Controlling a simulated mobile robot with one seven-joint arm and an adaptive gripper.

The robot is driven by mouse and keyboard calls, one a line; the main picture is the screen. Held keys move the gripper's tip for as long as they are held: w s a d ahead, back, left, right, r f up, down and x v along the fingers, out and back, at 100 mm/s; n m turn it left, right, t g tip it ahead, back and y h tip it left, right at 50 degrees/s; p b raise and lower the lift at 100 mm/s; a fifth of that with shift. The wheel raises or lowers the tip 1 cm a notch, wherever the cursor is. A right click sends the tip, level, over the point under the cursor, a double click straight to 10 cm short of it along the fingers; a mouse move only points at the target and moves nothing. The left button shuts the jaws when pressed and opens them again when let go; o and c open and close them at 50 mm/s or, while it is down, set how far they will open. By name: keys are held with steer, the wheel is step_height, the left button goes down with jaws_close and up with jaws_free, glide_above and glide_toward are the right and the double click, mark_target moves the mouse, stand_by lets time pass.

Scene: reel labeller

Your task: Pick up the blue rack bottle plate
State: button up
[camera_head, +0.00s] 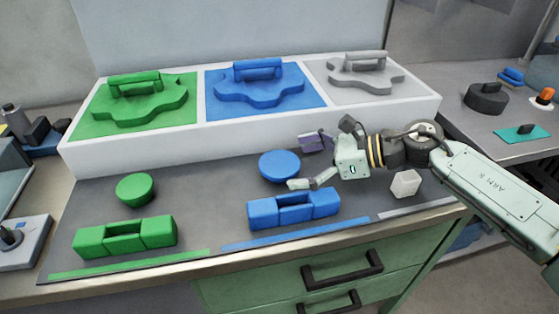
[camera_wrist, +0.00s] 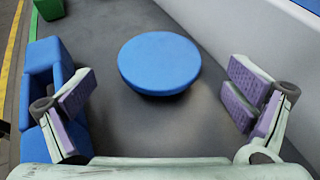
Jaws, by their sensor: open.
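A blue wavy-edged plate with a raised handle (camera_head: 258,85) lies on the blue middle panel of the white rack. A blue round piece (camera_head: 278,166) sits on the dark mat in front of it, and a blue block with a central recess (camera_head: 293,209) is nearer the front edge. I cannot tell for certain which of these the task names. My gripper (camera_head: 313,162) is open and empty, just right of the round piece. In the wrist view, the round piece (camera_wrist: 159,62) lies ahead, centred between the spread purple-padded fingers, apart from both. The block (camera_wrist: 44,95) is partly behind the left finger.
The white rack (camera_head: 240,134) rises behind the mat, with its wall right of the fingers in the wrist view. Green pieces (camera_head: 125,236) stand left. A small white block (camera_head: 405,183) is below my wrist. Mat between the green and blue pieces is clear.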

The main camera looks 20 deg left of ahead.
mark_target(287, 164)
steer(key=shift+p+x, duration=0.3)
steer(key=shift+x, duration=1.25)
steer(key=shift+c, duration=0.2)
steer(key=c, duration=1.2)
